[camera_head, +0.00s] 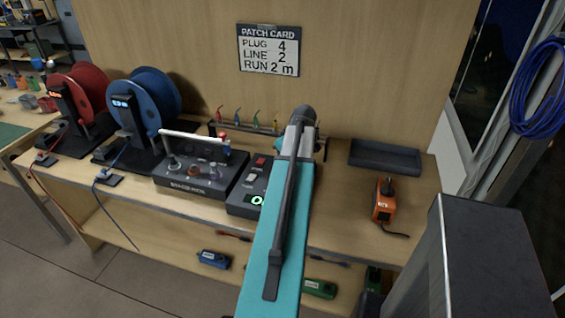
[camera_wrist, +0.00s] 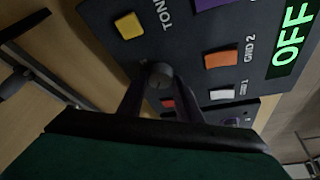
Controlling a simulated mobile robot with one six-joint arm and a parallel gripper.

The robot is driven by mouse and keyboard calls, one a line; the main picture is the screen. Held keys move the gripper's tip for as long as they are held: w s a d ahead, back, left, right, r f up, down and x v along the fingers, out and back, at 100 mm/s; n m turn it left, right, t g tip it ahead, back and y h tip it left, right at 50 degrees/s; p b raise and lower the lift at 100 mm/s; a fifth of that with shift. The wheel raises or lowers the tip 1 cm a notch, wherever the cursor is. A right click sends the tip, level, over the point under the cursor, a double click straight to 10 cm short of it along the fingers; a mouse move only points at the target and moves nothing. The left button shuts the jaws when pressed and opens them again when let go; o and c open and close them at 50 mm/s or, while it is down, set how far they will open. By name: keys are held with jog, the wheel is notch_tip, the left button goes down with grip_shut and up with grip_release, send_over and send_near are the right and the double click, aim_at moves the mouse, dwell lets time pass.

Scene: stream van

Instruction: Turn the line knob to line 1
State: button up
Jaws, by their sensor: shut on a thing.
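In the wrist view, my gripper (camera_wrist: 157,84) has its two dark fingers on either side of a small round grey knob (camera_wrist: 160,70) and is shut on it. The knob is on a dark control box (camera_wrist: 105,20) with coloured buttons and a green display reading OFF (camera_wrist: 292,36). I cannot read a line mark at the knob, and the fingers hide part of it. In the head view, the control box (camera_head: 236,204) stands on the bench with its display partly covered by my teal arm. My gripper is hidden there behind the arm.
A card (camera_head: 268,50) on the wall reads plug 4, line 2, run 2 m. A second dark box (camera_head: 200,187) stands left of the control box, with blue (camera_head: 160,95) and red (camera_head: 90,88) reels beyond. An orange tool (camera_head: 384,203) and empty tray (camera_head: 385,157) are right.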

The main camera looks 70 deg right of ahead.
jog(key=shift+f+n, duration=0.1)
jog(key=shift+n, duration=0.5)
jog(key=shift+s+y, duration=0.1)
jog(key=shift+y, duration=0.2)
jog(key=o, duration=1)
jog(key=shift+o, duration=0.2)
jog(key=b+v, duration=0.2)
jog(key=v, duration=1.1)
jog(key=shift+s+r+b, duration=0.25)
jog(key=shift+r+b, duration=0.1)
jog(key=shift+b, duration=0.05)
